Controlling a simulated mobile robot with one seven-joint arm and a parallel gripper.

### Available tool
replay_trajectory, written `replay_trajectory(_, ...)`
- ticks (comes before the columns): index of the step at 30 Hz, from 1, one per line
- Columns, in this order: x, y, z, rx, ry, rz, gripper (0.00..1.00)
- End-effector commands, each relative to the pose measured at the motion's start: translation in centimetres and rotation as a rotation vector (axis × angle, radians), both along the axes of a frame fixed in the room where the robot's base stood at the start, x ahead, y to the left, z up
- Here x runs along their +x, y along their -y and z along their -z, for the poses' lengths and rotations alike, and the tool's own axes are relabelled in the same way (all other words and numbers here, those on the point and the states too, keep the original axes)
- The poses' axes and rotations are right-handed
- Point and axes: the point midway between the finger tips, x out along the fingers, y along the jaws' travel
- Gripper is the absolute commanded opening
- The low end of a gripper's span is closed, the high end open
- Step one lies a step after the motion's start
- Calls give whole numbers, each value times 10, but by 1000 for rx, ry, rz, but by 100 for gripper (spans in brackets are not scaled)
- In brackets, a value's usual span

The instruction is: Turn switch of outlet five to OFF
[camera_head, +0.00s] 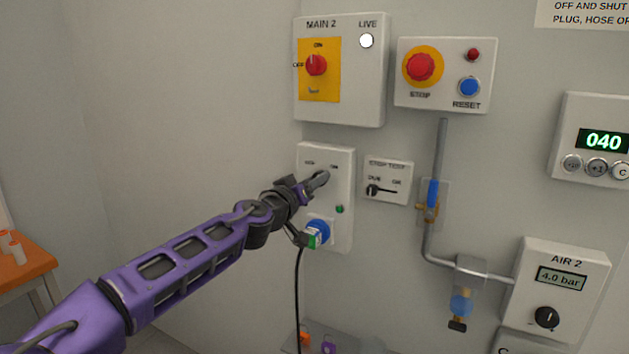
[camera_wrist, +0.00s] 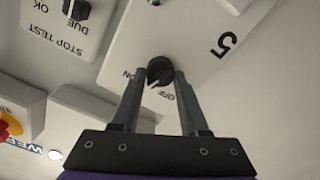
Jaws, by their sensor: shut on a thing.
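The outlet five box (camera_head: 344,232) is a white wall box, with a "5" beside the switch in the wrist view. Its switch is a round black knob (camera_wrist: 160,70) with a white pointer line. The line points between the ON and OFF labels, seemingly nearer OFF. My gripper (camera_head: 322,178) reaches the upper part of the box from the left and hides the knob in the head view. In the wrist view, my gripper (camera_wrist: 159,76) has one finger on each side of the knob, shut on it.
A blue plug (camera_head: 319,229) with a black cable sits low on the box, below a green lamp (camera_head: 340,209). The stop test box (camera_head: 389,180) is close on the right. The MAIN 2 box (camera_head: 340,70) is above. Left of the box is bare wall.

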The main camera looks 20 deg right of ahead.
Motion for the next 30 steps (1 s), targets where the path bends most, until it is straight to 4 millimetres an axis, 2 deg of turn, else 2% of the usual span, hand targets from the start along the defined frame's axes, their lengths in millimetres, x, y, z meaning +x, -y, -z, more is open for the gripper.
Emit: replay_trajectory(30, 1, -1, 2, -570, -732, 0, 0)
